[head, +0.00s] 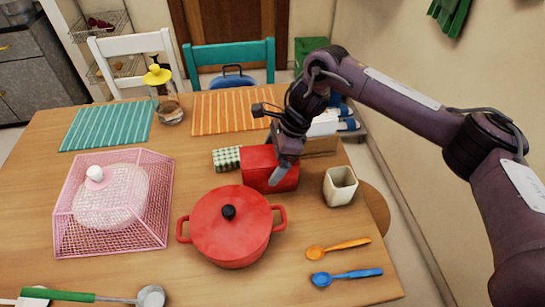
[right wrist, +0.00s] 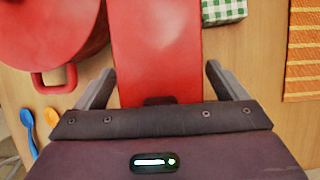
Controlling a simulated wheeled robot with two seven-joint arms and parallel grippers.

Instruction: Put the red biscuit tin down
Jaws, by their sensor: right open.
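The red biscuit tin (head: 262,168) is a red box standing on the wooden table, just behind the red pot. In the right wrist view the tin (right wrist: 156,50) lies between the two spread fingers, with a gap on each side. My right gripper (head: 281,172) is open and comes down over the tin from above. Its fingers also show in the right wrist view (right wrist: 158,88). The gripper hides part of the tin in the head view. My left gripper is not in view.
The red lidded pot (head: 228,235) stands close in front of the tin. A green checked box (head: 226,158) is beside it at left, and a cream cup (head: 340,187) at right. Orange (head: 338,247) and blue spoons (head: 346,277) lie nearer the front. A pink mesh cover (head: 80,235) stands left.

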